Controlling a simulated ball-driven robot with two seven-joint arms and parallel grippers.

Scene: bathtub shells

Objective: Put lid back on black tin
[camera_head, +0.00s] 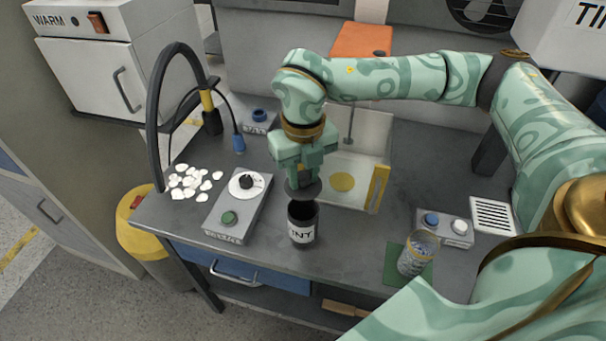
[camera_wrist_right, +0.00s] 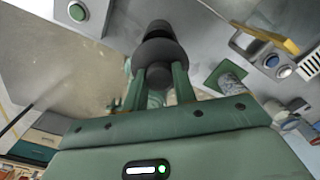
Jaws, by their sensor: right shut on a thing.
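The black tin (camera_head: 302,234) with a white label stands upright near the front edge of the grey bench. Its dark open top shows below the lid. My right gripper (camera_head: 303,183) points down over the tin and is shut on the dark round lid (camera_head: 304,191). The lid sits just above the tin's rim, roughly in line with it; I cannot tell whether they touch. In the right wrist view the lid (camera_wrist_right: 159,52) is dark between and beyond the two green fingers. My left gripper is not in view.
Left of the tin is a grey box with a green button (camera_head: 229,217) and a white dial; white shells (camera_head: 188,182) lie beyond it. A pale tray (camera_head: 358,165) stands behind.

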